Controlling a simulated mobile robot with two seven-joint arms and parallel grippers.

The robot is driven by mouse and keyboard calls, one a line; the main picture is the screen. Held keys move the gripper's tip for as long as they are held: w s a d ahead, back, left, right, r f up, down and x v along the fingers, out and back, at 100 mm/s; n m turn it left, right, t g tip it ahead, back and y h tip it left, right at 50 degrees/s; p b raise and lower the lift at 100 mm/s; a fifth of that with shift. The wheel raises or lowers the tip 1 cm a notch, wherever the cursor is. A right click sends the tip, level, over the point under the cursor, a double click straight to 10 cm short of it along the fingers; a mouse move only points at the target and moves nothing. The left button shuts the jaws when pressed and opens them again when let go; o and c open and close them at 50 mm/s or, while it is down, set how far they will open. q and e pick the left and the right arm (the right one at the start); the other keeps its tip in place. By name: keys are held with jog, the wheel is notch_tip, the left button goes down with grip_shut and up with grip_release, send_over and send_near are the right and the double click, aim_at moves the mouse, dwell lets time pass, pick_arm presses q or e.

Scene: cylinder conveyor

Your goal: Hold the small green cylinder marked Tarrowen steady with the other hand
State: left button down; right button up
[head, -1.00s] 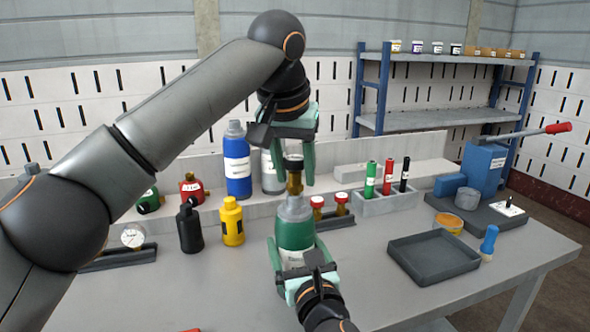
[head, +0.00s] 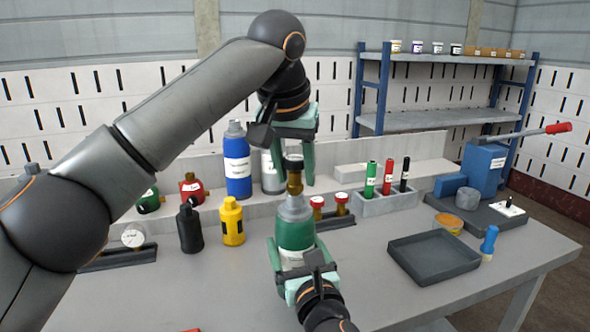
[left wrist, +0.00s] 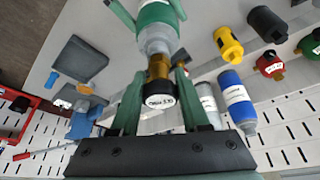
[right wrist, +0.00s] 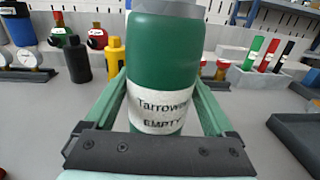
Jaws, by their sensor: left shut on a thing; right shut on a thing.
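The green cylinder (head: 296,235) has a grey shoulder and stands upright in the middle of the head view. Its white label reads Tarrowen and EMPTY in the right wrist view (right wrist: 160,70). My right gripper (head: 297,252) is shut around its body, one finger on each side. A brass valve (head: 294,185) with a dark cap sits at the cylinder's top; the join is hard to make out. My left gripper (head: 294,172) points down from above and is shut on the valve. The cap's white label (left wrist: 158,102) is too small to read surely.
A blue bottle (head: 237,165), a yellow bottle (head: 232,222) and a black bottle (head: 189,228) stand to the left. Two red-capped fittings (head: 329,207) sit close right of the cylinder. An empty dark tray (head: 434,270) lies farther right. Bare tabletop lies between cylinder and tray.

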pick_arm(q)
jog(key=shift+c, duration=2.3)
grip_release()
jog(key=shift+r, duration=1.25)
jog(key=shift+f, duration=0.15)
jog(key=shift+f, duration=1.15)
jog(key=shift+c, duration=0.4)
grip_shut()
